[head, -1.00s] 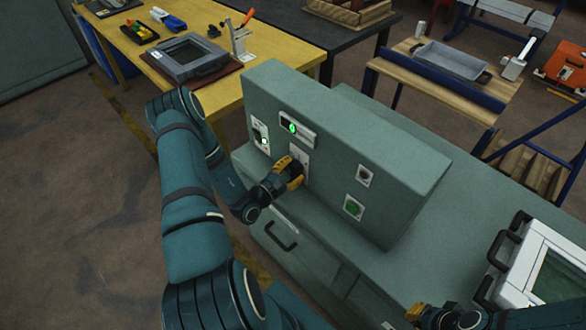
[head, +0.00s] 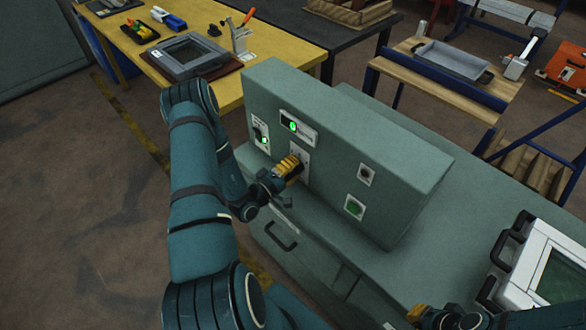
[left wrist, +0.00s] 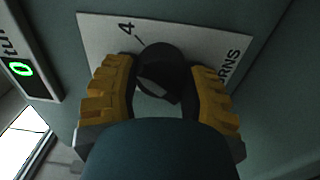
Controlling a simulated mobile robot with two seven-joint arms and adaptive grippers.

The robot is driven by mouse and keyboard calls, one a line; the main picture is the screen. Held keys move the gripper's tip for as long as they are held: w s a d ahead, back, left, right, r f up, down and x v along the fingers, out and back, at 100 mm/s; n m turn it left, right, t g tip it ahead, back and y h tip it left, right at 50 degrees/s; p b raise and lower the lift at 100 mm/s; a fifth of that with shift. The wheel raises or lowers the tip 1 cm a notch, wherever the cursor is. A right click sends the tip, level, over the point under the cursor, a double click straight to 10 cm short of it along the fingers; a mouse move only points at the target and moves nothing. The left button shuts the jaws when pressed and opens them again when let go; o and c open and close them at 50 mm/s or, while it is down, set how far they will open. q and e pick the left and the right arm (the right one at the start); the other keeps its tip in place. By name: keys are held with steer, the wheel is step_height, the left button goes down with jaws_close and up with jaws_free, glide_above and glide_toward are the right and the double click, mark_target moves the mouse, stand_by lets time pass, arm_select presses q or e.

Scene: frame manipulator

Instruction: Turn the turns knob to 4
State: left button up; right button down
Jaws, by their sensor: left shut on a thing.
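The turns knob (left wrist: 158,72) is a dark round knob on a white plate (left wrist: 215,42) marked "4" and "RNS" in the left wrist view. My left gripper (left wrist: 160,85) has its yellow-padded fingers on both sides of the knob and is shut on it. In the head view, my left gripper (head: 290,165) is at the front of the grey-green control box (head: 350,140) and hides most of the knob. A display (head: 294,127) above it glows green and reads 0. My right gripper (head: 425,314) is at the bottom edge, partly cut off; its fingertips are unclear.
The box front also carries a lit green switch plate (head: 261,135), a small dark switch (head: 366,175) and a green button (head: 353,207). A white framed case (head: 520,285) stands at the right. A yellow table (head: 215,95) is behind.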

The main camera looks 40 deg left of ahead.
arm_select(q)
steer(key=shift+m, duration=1.1)
steer(key=o, duration=1.2)
steer(key=s+a, duration=0.1)
steer(key=s, duration=1.1)
steer(key=shift+f, duration=0.25)
